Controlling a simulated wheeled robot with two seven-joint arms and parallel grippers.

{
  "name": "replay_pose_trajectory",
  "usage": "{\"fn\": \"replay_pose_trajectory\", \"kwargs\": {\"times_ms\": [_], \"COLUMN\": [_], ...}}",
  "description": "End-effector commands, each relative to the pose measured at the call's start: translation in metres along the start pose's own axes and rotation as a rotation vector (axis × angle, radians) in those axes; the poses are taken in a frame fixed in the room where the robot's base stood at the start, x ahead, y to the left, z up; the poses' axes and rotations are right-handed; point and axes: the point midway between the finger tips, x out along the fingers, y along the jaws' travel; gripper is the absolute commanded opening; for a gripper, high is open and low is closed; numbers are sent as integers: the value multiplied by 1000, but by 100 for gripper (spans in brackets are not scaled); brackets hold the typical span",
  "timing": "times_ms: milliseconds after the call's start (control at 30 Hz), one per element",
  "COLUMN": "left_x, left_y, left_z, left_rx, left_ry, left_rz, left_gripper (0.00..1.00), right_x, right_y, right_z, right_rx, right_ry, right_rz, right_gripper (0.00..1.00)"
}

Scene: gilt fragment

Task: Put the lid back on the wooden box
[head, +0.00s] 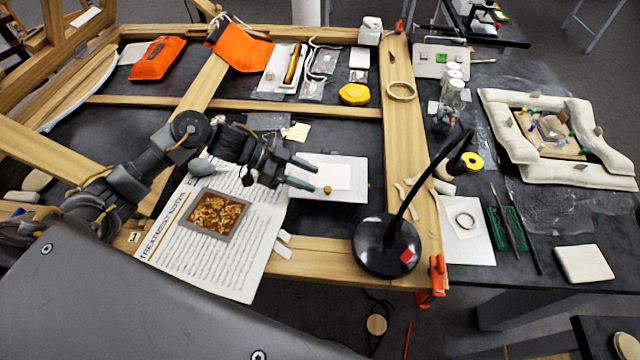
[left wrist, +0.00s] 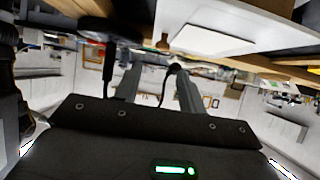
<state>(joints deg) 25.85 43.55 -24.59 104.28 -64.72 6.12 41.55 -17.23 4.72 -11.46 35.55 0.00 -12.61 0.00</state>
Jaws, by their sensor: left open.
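No wooden box or lid shows clearly enough to name for certain. A pale wooden tray-like piece (head: 550,137) with small coloured things in it lies inside a padded frame at the right; I cannot tell if it is the box. A flat white panel (head: 357,180) lies in the middle, with a small brown knob-like piece (head: 328,190) at its near part; the panel also shows at the top of the left wrist view (left wrist: 215,40). My left gripper (head: 305,174) is open and empty, just left of the panel; its two fingers show apart in the left wrist view (left wrist: 158,85). My right gripper is out of view.
A black desk lamp (head: 387,247) stands right of the panel, its arm rising toward the right. A printed sheet (head: 255,255) with a gilt fragment (head: 214,215) lies under my left arm. Wooden beams (head: 405,150) frame the table.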

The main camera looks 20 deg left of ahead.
Motion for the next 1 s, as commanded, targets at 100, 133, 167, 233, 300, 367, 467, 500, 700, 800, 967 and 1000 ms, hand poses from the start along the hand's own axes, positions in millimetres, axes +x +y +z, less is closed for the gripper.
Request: {"fn": "replay_pose_trajectory", "kwargs": {"times_ms": [100,133,167,233,300,367,467,500,700,800,967,1000], "left_x": [-26,-32,-37,-49,-59,-65,-72,-73,-75,-74,-74,-74], "left_y": [0,0,-1,0,0,0,0,0,0,0,0,0], "left_z": [4,4,4,3,3,2,1,1,0,0,0,0], "left_rx": [2,2,2,1,1,0,0,0,-1,0,0,0], "left_ry": [-4,-3,-3,-3,-2,-2,0,0,0,0,1,1], "left_rz": [-3,-3,-3,-1,-1,-1,1,1,1,0,0,0], "left_gripper": [40,40,40,40,40,40,40,40,40,40,40,40], "right_x": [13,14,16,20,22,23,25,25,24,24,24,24], "right_y": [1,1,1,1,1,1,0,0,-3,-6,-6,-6], "right_z": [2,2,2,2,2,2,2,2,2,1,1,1], "right_rx": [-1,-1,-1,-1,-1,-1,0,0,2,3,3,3], "right_ry": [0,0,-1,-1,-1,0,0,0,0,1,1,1], "right_rz": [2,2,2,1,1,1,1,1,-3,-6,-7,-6], "right_gripper": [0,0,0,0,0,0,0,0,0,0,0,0]}}
